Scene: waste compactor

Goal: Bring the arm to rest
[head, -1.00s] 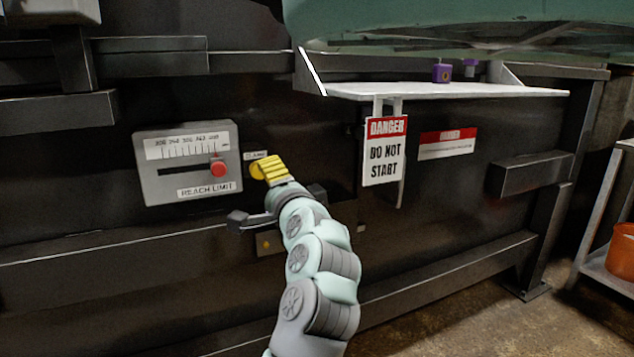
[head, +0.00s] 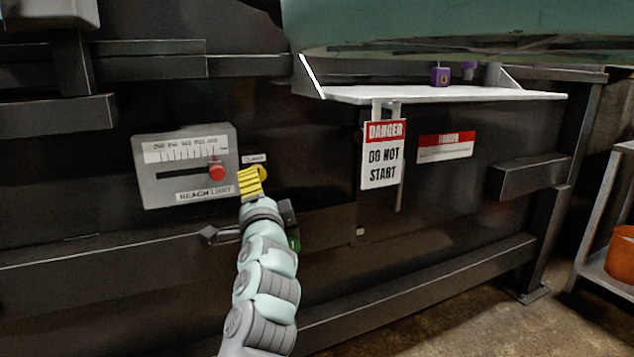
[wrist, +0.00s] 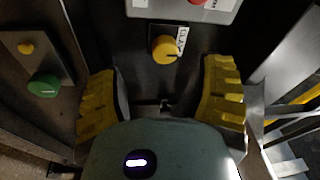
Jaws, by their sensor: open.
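My gripper (head: 252,183) is open and empty in front of the dark machine panel (head: 320,215), with its yellow ribbed fingers raised. In the wrist view the two fingers stand apart, with the gripper's gap (wrist: 160,95) clear. A round yellow knob (wrist: 164,48) is on the panel beyond that gap, beside a small white label. In the head view the fingers overlap the knob's left side; I cannot tell from there how far apart they are in depth.
A grey REACH LIMIT box (head: 160,190) with a red knob (head: 216,172) is left of my gripper. A green button (wrist: 43,86) is beside it. A white shelf (head: 400,94) and a hanging DO NOT START sign (head: 382,165) are to the right.

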